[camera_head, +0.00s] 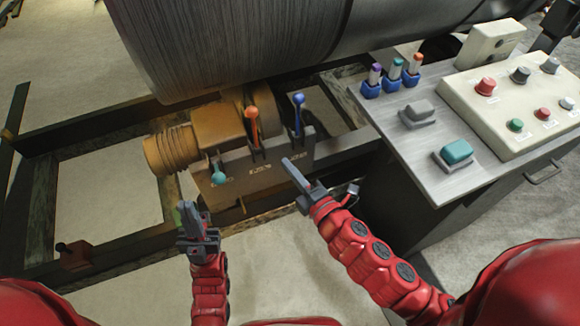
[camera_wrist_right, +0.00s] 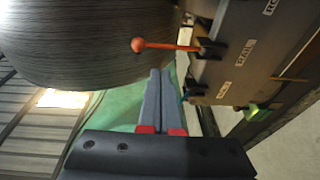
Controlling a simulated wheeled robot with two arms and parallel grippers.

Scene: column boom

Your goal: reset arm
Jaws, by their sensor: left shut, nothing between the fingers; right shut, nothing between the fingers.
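My left gripper (camera_head: 188,210) is shut and empty, pointing up at the lower left of the lever panel in the head view. My right gripper (camera_head: 288,164) is shut and empty, with its fingers in front of the panel's right part. In the right wrist view its two grey fingers (camera_wrist_right: 160,78) lie side by side with nothing between them. The lever panel (camera_head: 230,176) carries an orange-red lever (camera_head: 252,116), a blue lever (camera_head: 298,102) and a teal-knobbed lever (camera_head: 218,177). The orange-red lever (camera_wrist_right: 140,45) also shows beside the fingers in the wrist view. I cannot tell whether the fingers touch the panel.
A large dark roller (camera_head: 240,40) lies above the frame. A control desk (camera_head: 390,140) at the right holds small colour-handled tools, switches and a button box (camera_head: 520,100). An orange motor (camera_head: 200,130) sits behind the panel. Open floor (camera_head: 140,300) shows at the lower left.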

